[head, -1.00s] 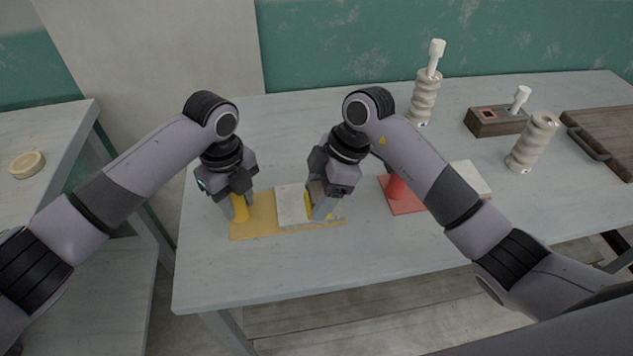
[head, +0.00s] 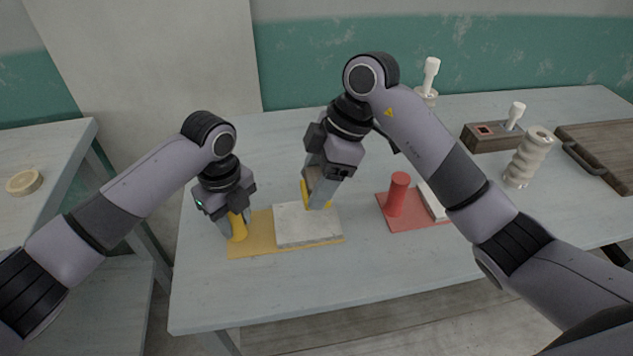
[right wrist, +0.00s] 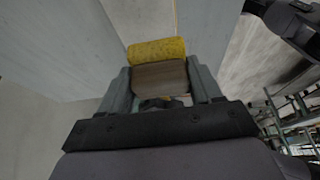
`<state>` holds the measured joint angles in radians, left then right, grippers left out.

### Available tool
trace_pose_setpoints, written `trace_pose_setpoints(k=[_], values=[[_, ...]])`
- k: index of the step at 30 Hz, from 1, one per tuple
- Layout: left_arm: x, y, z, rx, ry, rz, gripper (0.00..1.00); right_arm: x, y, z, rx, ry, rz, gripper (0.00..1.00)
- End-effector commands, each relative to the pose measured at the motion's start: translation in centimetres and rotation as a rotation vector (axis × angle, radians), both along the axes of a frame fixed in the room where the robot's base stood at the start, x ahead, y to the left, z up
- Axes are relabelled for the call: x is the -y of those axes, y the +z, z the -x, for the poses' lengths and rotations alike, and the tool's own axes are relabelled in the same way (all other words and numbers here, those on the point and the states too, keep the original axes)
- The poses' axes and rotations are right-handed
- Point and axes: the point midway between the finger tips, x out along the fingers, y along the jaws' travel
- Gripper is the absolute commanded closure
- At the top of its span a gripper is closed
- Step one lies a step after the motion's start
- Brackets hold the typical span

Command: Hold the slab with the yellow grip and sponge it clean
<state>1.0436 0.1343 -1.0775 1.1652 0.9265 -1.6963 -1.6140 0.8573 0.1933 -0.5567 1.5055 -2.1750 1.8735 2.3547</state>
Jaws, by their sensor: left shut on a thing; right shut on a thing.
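A yellow board (head: 252,243) lies on the table with a pale grey slab (head: 306,226) on its right part. A yellow upright grip (head: 238,228) stands at the board's left end. My left gripper (head: 230,228) is shut on this grip. My right gripper (head: 318,196) is shut on a sponge with a brown body and a yellow face (head: 305,194), over the slab's far edge. The sponge (right wrist: 157,50) also shows between the fingers in the right wrist view. I cannot tell whether the sponge touches the slab.
A red board (head: 400,222) with a red grip (head: 397,194) and a pale slab lies to the right. Behind are a ribbed pale cylinder (head: 528,157), a brown box (head: 490,137) with a white-handled tool, and a wooden board (head: 603,150). The table's front is clear.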

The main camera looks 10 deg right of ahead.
Motion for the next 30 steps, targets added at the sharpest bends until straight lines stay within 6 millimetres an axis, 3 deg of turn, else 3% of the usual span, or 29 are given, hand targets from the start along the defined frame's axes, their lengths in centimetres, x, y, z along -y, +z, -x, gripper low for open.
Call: trace_pose_setpoints(k=[9,10,12,13,23,30], values=[[0.0,0.0,0.0,0.001,-0.001,0.001,1.0,0.0,0.0,0.0,0.0,0.0,0.0,0.69],[0.0,0.0,0.0,0.001,-0.001,0.001,0.62,0.0,0.0,0.0,0.0,0.0,0.0,0.69],[0.0,0.0,0.0,0.001,-0.001,0.001,0.39,0.0,0.0,0.0,0.0,0.0,0.0,0.69],[0.0,0.0,0.0,0.001,-0.001,0.001,0.35,0.0,0.0,0.0,0.0,0.0,0.0,0.69],[0.0,0.3,0.0,0.001,-0.001,0.001,0.35,0.0,0.0,0.0,0.0,0.0,0.0,0.69],[0.1,4.1,-0.1,0.005,-0.001,0.002,0.35,0.0,0.0,0.0,0.0,0.0,0.0,0.69]])
